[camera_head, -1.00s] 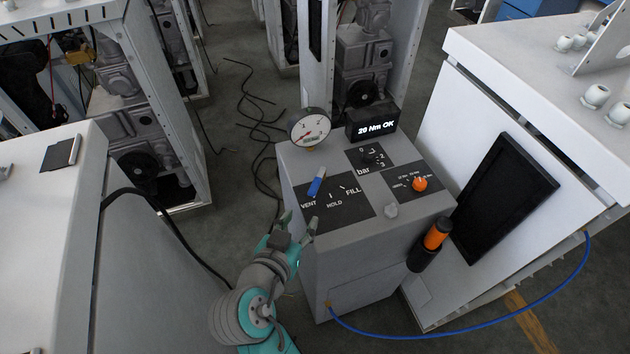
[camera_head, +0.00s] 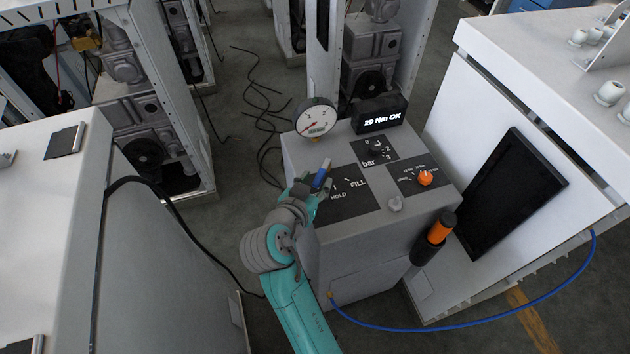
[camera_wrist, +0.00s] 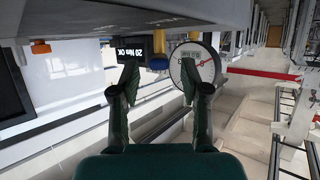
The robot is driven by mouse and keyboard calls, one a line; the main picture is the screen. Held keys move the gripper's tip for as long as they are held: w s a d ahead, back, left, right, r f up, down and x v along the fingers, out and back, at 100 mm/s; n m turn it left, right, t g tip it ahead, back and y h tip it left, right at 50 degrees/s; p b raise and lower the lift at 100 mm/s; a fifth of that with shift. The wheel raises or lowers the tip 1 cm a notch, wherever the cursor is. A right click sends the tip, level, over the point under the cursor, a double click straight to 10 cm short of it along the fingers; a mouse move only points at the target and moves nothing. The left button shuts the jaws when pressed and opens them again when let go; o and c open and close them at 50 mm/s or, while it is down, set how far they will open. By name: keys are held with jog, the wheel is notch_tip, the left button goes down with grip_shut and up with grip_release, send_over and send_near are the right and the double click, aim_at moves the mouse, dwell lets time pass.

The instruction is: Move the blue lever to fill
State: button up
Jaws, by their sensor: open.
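The blue lever (camera_head: 322,174) stands at the left side of its black plate (camera_head: 350,207) on the grey console, left of the HOLD and FILL labels. FILL is the rightmost label. My gripper (camera_head: 314,188) is at the console's left edge, beside the lever, and covers its base and the VENT label. In the wrist view, my gripper (camera_wrist: 158,82) is open with nothing held. The blue lever (camera_wrist: 157,63) appears between and just beyond its two fingertips; I cannot tell whether they touch it.
A round gauge (camera_head: 316,118) and a "20 Nm OK" display (camera_head: 380,114) stand at the console's back. An orange knob (camera_head: 425,178), a black bar knob (camera_head: 376,146) and a grey knob (camera_head: 395,203) are to the right. An orange-and-black tool (camera_head: 436,236) hangs at the right side.

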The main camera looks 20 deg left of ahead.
jog(key=shift+w, duration=0.15)
jog(key=shift+c, duration=0.3)
grip_shut()
jog(key=shift+d+n+y, duration=0.55)
jog(key=shift+n+y, duration=0.15)
jog(key=shift+y, duration=0.2)
jog(key=shift+o, duration=0.3)
grip_release()
